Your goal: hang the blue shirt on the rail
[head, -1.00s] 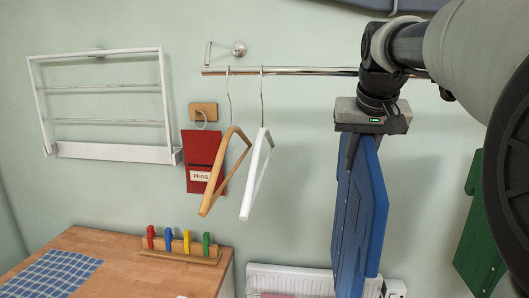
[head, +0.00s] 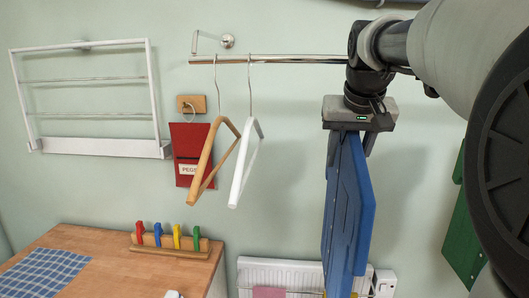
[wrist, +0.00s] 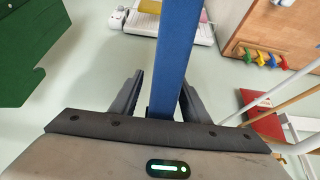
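The blue shirt (head: 347,215) is a stiff, flat, long shape. It hangs straight down below my gripper (head: 352,142), seen nearly edge-on. The wrist view shows it as a blue band (wrist: 177,60) between the two dark fingers of my gripper (wrist: 163,85). The fingers stand on either side of its top, and I see nothing else bearing it. The chrome rail (head: 285,59) runs along the wall. My arm and wrist hide its right part. A wooden hanger (head: 207,165) and a white hanger (head: 241,165) hang from the rail, left of the shirt.
A green garment-like shape (head: 462,235) is at the right, partly behind my arm; it also shows in the wrist view (wrist: 22,55). A radiator (head: 285,273) is low behind the shirt. A wooden table (head: 120,262) with coloured pegs (head: 168,238) stands left. A white rack (head: 90,100) is on the wall.

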